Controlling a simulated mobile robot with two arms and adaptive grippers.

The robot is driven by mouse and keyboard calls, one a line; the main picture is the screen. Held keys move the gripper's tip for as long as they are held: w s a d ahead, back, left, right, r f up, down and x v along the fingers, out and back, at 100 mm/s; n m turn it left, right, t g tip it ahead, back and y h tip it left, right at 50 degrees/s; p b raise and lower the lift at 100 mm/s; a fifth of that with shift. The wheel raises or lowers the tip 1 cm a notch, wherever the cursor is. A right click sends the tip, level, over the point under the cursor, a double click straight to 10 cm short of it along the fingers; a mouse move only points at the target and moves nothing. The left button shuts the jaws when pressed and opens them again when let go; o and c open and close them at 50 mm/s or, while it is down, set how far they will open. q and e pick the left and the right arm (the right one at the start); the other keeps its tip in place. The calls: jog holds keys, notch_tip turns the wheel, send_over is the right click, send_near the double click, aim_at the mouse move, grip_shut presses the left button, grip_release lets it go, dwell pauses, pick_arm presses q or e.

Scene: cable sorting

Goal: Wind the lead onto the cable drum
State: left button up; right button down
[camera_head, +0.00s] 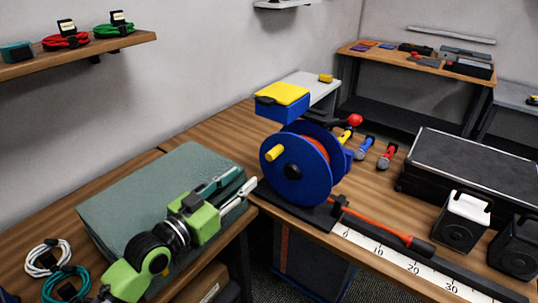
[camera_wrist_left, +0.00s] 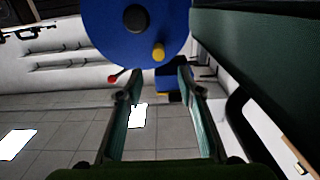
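The blue cable drum (camera_head: 287,188) stands on a dark base on the wooden bench, with orange lead visible between its flanges. Its yellow crank knob (camera_head: 273,153) sticks out at the upper left of the near flange. The orange lead (camera_head: 372,222) runs right from the drum's base along a ruler to a dark plug (camera_head: 421,247). My left gripper (camera_head: 242,183) is open and empty, left of the drum and apart from it. In the left wrist view the drum (camera_wrist_left: 112,28) and knob (camera_wrist_left: 158,51) are beyond the spread fingers (camera_wrist_left: 160,77). My right gripper is not in view.
A grey-green case (camera_head: 130,190) lies under and behind my left arm. A blue box with a yellow lid (camera_head: 283,107) stands behind the drum. A black case (camera_head: 470,165) is at the right. A numbered ruler strip (camera_head: 400,262) lines the bench's front edge. Coiled cables (camera_head: 62,283) lie lower left.

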aim_at(266, 160)
pick_arm(q)
jog(key=p+x, duration=0.1)
jog(key=x, duration=1.1)
jog(key=shift+w+d, duration=0.1)
jog(key=shift+d, duration=0.1)
grip_shut()
